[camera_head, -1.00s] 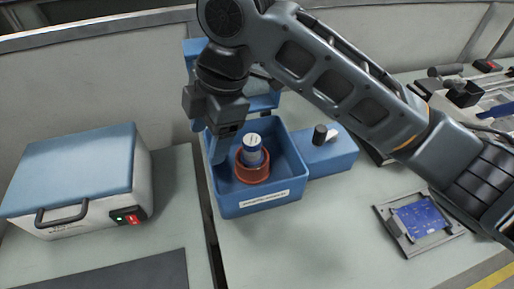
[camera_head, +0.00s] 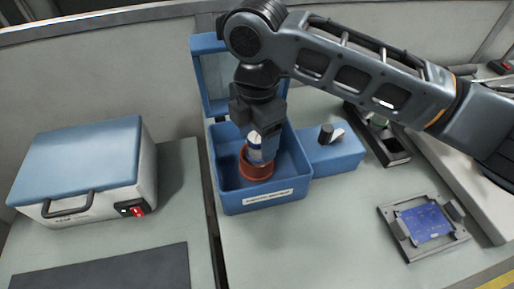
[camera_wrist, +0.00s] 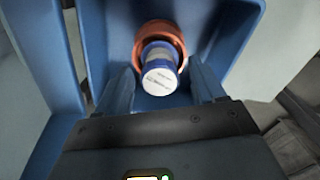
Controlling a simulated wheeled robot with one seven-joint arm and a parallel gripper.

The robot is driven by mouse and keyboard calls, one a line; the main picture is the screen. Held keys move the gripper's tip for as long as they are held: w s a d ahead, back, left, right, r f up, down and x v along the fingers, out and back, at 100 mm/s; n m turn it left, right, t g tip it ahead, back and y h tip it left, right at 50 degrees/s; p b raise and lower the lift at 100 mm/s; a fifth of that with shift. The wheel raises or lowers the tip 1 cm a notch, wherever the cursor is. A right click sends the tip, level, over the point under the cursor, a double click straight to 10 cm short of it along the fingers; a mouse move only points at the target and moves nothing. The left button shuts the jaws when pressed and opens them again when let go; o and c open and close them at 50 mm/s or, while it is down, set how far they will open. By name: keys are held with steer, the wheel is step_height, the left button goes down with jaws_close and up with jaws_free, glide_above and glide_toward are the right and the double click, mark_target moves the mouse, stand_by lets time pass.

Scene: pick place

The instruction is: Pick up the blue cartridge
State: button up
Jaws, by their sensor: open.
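The blue cartridge (camera_head: 255,150) has a white labelled top and stands in a round orange-brown holder (camera_head: 256,171) inside an open blue box (camera_head: 262,205). In the wrist view the cartridge (camera_wrist: 160,74) shows between and just beyond the fingertips, with the ring of the holder (camera_wrist: 165,30) around its far end. My gripper (camera_wrist: 162,82) is open, one finger on each side of the cartridge, and no contact is visible. In the head view the gripper (camera_head: 262,135) hangs over the box and partly hides the cartridge's top.
The box's raised lid (camera_head: 211,75) stands behind it. A blue block with a black knob (camera_head: 335,160) adjoins the box on the right. A white case with a blue lid (camera_head: 85,170) stands at left. A circuit board in a fixture (camera_head: 425,222) lies at right.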

steer(key=shift+f, duration=0.4)
steer(key=shift+c, duration=0.2)
jaws_close()
steer(key=shift+r, duration=0.15)
